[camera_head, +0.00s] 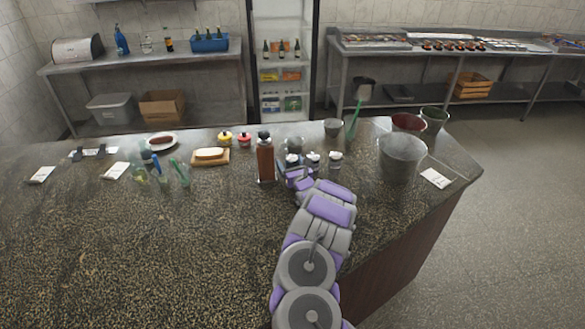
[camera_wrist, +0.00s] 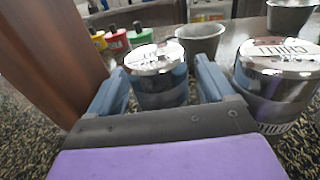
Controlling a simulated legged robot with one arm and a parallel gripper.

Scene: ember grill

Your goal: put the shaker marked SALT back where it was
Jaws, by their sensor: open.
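In the wrist view a silver-lidded shaker (camera_wrist: 158,72) stands upright between the two spread fingers of my gripper (camera_wrist: 160,88). Its lid lettering is faint and partly legible, seeming to end in LT. A second silver-lidded shaker (camera_wrist: 278,82), marked what looks like CHILLI, stands just outside the right finger. In the head view my gripper (camera_head: 295,178) is low over the counter, right of the brown mill. Two small shakers show beyond it, one nearer (camera_head: 313,160) and one to its right (camera_head: 335,159). Their labels are too small to read there.
The tall brown mill (camera_head: 265,160) is close on my gripper's left. A grey bowl (camera_wrist: 200,40) is behind the shakers. A large grey bucket (camera_head: 402,158) stands right. The counter's front (camera_head: 150,260) is clear.

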